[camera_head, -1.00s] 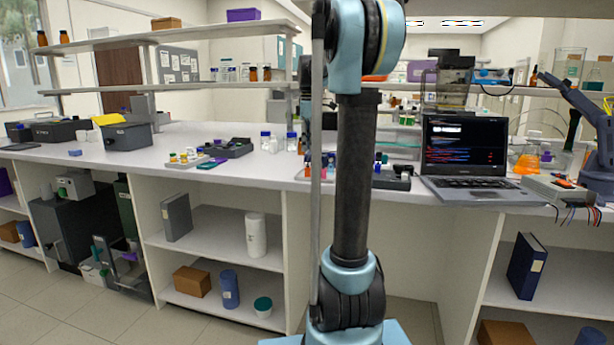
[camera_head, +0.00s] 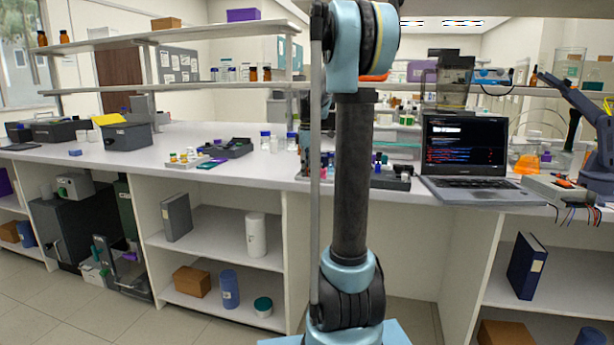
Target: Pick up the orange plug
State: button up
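I cannot pick out the orange plug with certainty. Small coloured pieces (camera_head: 378,160) stand on the bench just right of my arm's dark column, too small to tell apart. Others (camera_head: 330,160) show in part between my column and the thin rod beside it. My arm stands upright in the middle of the view and hides part of the bench behind it. My gripper cannot be made out; it is hidden behind my arm or out of frame.
A laptop (camera_head: 463,145) stands open right of my arm, with an orange-filled flask (camera_head: 528,160) and a grey wired box (camera_head: 555,190) beyond. Left are a dark tray (camera_head: 230,148), small vials (camera_head: 180,158) and a grey bin (camera_head: 127,135). Bare bench lies between. A shelf runs above.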

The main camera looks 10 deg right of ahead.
jog(key=c, duration=0.4)
jog(key=shift+c, duration=0.2)
jog(key=shift+r, duration=0.15)
notch_tip(320, 180, up, 10)
jog(key=shift+f, duration=0.1)
dwell(0.4)
